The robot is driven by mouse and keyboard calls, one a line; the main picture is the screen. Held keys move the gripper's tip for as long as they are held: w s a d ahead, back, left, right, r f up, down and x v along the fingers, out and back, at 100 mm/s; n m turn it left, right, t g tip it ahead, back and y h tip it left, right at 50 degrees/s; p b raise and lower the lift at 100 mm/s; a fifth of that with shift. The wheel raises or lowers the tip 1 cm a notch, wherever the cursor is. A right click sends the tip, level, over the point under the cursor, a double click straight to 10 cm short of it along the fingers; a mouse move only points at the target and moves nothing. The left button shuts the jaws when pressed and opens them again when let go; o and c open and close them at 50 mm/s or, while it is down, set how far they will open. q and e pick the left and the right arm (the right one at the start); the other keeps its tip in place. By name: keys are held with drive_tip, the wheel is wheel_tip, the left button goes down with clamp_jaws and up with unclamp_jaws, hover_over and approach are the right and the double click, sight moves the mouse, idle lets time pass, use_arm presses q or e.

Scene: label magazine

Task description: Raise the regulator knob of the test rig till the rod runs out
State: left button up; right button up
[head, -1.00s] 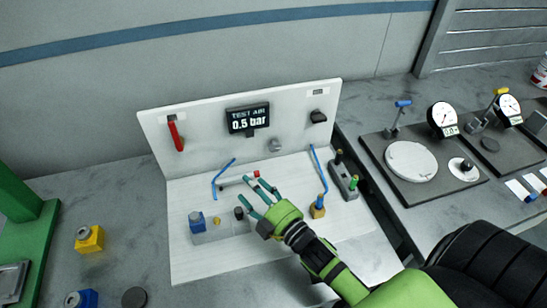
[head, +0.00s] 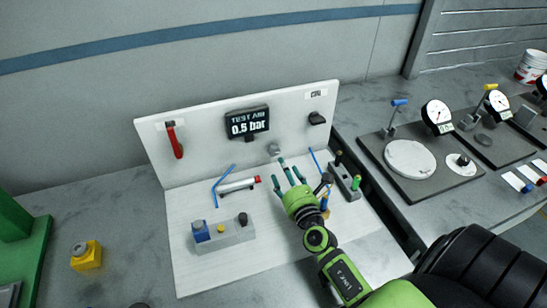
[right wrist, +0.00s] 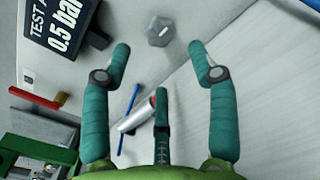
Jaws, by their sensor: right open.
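The test rig is a white board with an upright back panel (head: 205,130). Its dark display (head: 247,122) reads "TEST AIR 0.5 bar". A grey faceted knob (head: 274,149), seemingly the regulator knob, sits on the panel right of and below the display; it shows with a white mark in the right wrist view (right wrist: 158,30). A silver cylinder (head: 236,186) with a red end (head: 257,179) lies on the base; no extended rod is discernible. My right gripper (head: 289,163) is open and empty, its fingers pointing at the knob, apart from it. My left gripper is out of view.
A red lever (head: 174,140) and a black knob (head: 317,118) are on the panel. A grey block (head: 226,235) with buttons stands front left, blue tubes (head: 223,186) beside the cylinder. A grey block with green-topped pin (head: 346,180) stands right. Gauges (head: 437,115) are farther right.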

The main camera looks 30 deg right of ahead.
sight(275, 153)
drive_tip(key=shift+w+d+r, duration=0.1)
drive_tip(key=shift+w, duration=0.1)
drive_tip(key=x, duration=0.5)
drive_tip(key=shift+w+d+p, duration=0.1)
drive_tip(key=shift+w+p, duration=0.2)
drive_tip(key=shift+w, duration=0.4)
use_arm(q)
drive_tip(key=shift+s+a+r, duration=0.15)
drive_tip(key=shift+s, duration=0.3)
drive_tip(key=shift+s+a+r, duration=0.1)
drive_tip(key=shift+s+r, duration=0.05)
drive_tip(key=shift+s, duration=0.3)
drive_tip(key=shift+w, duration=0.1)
use_arm(e)
drive_tip(key=shift+c, duration=1.2)
drive_tip(key=c, duration=0.9)
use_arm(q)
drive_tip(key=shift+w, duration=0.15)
